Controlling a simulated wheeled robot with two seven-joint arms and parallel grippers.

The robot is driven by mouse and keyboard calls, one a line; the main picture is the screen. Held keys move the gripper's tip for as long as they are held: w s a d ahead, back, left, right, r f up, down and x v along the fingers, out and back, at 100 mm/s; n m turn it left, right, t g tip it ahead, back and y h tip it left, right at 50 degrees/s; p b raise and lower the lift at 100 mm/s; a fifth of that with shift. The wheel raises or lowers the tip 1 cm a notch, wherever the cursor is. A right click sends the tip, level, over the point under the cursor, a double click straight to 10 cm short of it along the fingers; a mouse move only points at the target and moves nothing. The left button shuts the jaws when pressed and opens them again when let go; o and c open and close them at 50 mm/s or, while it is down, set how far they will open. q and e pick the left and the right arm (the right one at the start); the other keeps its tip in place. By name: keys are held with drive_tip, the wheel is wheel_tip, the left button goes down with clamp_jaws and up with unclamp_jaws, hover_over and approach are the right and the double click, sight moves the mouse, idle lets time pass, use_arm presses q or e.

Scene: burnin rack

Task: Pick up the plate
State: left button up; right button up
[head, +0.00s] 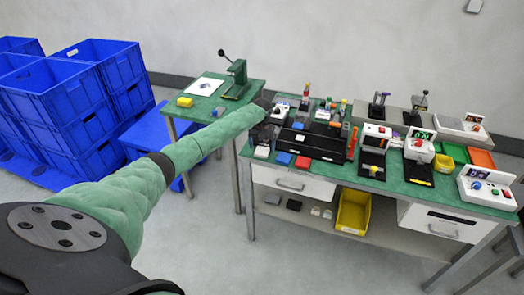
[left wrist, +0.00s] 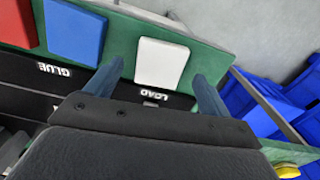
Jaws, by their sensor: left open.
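A white, rounded-square piece (left wrist: 162,62), which looks like the plate, lies flat on the green bench top beside a black strip marked LOAD. It also shows in the head view (head: 262,152) at the bench's front left. My left gripper (left wrist: 154,82) is open, with one finger to each side of the white piece in the picture and nothing held. In the head view my left gripper (head: 268,126) is a dark shape over the bench's left end, partly hidden by my arm. I cannot tell its exact height. My right gripper is not in view.
A blue piece (left wrist: 73,33) and a red piece (left wrist: 18,22) lie left of the white one. The black fixture (head: 318,146) and several small devices crowd the green bench (head: 400,188). Blue crates (head: 65,95) stand at the left. A yellow bin (head: 353,212) sits below.

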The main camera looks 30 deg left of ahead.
use_arm(q)
drive_tip(key=shift+f, duration=0.95)
drive_tip(key=c, duration=1.1)
